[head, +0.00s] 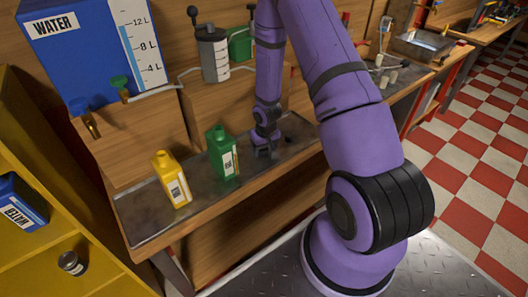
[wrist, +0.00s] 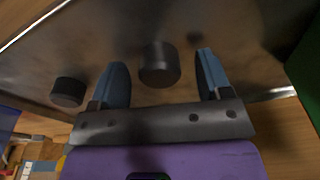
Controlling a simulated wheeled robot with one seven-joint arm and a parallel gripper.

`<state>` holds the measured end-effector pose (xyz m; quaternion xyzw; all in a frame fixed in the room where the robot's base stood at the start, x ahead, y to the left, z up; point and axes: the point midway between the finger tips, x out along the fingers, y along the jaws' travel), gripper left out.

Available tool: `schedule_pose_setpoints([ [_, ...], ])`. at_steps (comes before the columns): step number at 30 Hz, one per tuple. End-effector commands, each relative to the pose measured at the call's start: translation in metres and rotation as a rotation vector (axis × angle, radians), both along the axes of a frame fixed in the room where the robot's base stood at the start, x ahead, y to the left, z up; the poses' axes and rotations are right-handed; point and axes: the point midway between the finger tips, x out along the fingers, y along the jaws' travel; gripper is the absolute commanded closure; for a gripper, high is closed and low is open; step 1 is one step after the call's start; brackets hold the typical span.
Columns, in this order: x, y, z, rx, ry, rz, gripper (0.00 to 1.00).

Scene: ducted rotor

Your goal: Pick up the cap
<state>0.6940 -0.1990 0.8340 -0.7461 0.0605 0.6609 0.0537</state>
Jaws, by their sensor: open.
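A dark, short cylindrical cap (wrist: 159,66) stands on the grey metal bench top (wrist: 150,25) in the wrist view. It lies between the two blue fingers of my gripper (wrist: 162,68), with a gap on each side. My gripper is open and holds nothing. A second dark cap-like cylinder (wrist: 68,91) stands outside the left finger in the wrist view. In the head view my gripper (head: 264,152) is low over the bench, right of the green bottle (head: 222,155). I cannot make out either cap in the head view.
A yellow bottle (head: 171,180) stands left of the green one. Behind are a blue water tank (head: 85,50) with a tap and a grey graduated pump vessel (head: 212,60). A green surface (wrist: 307,70) is close at the wrist view's right edge. The bench's front left is clear.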

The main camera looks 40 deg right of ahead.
Motion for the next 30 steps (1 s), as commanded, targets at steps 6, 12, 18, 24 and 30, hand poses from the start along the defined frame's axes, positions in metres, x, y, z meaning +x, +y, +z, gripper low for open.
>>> schedule_pose_setpoints([
  [6,0.0,0.0,0.0,0.0,0.0,0.0,0.65],
  [12,0.0,0.0,0.0,0.0,0.0,0.0,0.82],
  [18,0.0,0.0,0.001,0.0,0.0,0.0,0.82],
  [24,0.002,0.002,0.005,0.0,-0.001,0.001,0.82],
  [30,0.006,0.007,0.016,-0.001,-0.001,0.003,0.82],
])
